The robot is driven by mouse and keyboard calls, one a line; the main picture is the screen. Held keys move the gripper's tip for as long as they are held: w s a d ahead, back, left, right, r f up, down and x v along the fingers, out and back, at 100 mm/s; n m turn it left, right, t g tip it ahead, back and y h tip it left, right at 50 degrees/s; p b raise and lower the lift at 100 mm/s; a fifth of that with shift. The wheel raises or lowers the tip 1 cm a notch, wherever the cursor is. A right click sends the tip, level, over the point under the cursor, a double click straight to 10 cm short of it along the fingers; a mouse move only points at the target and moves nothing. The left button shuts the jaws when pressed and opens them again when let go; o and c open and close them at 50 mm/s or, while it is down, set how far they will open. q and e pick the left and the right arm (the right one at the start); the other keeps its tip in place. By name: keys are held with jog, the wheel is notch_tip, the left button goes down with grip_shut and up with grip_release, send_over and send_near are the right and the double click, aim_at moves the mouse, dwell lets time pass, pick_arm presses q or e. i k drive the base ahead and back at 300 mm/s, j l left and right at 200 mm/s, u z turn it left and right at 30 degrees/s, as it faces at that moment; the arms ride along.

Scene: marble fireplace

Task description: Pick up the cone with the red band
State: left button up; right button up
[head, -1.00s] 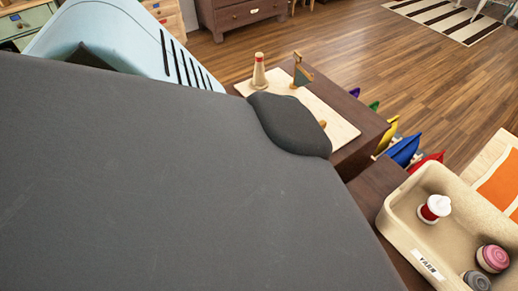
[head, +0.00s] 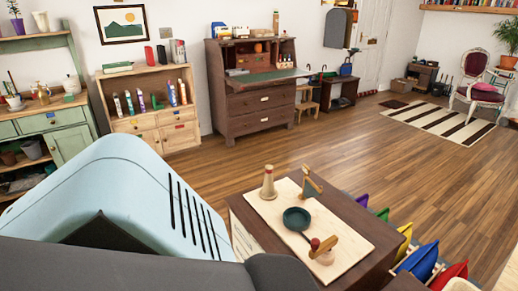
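A pale wooden cone (head: 268,184) stands upright on a light wooden board (head: 358,240), near the board's far left corner. A small reddish mark shows near its top; it is too small to make out fully. The board lies on a dark brown table or cabinet top (head: 350,277). Neither of my grippers shows in the head view, so their state and distance from the cone are hidden.
Beside the cone on the board are a wood-and-teal piece (head: 310,185), a dark teal round dish (head: 296,218), and a wooden piece (head: 324,249) next to a red ball (head: 315,243). Coloured cushions (head: 418,261) line the right side. Open floor (head: 350,140) lies behind.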

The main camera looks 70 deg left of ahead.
aim_at(268, 193)
jog(key=j+u, duration=0.2)
jog(key=u, duration=1.75)
jog(key=j+z, duration=0.2)
jog(key=z, duration=0.3)
jog(key=j+z, duration=0.2)
jog(key=z, duration=0.25)
jog(key=j+z, duration=0.15)
jog(key=z, duration=0.35)
jog(key=k+j+z, duration=0.25)
jog(key=j, duration=0.15)
jog(key=k+j+z, duration=0.2)
jog(key=j, duration=0.2)
jog(key=k+j, duration=0.15)
jog(key=j, duration=0.15)
jog(key=k+j, duration=0.1)
jog(key=j, duration=0.15)
jog(key=i, duration=0.25)
jog(key=z, duration=0.05)
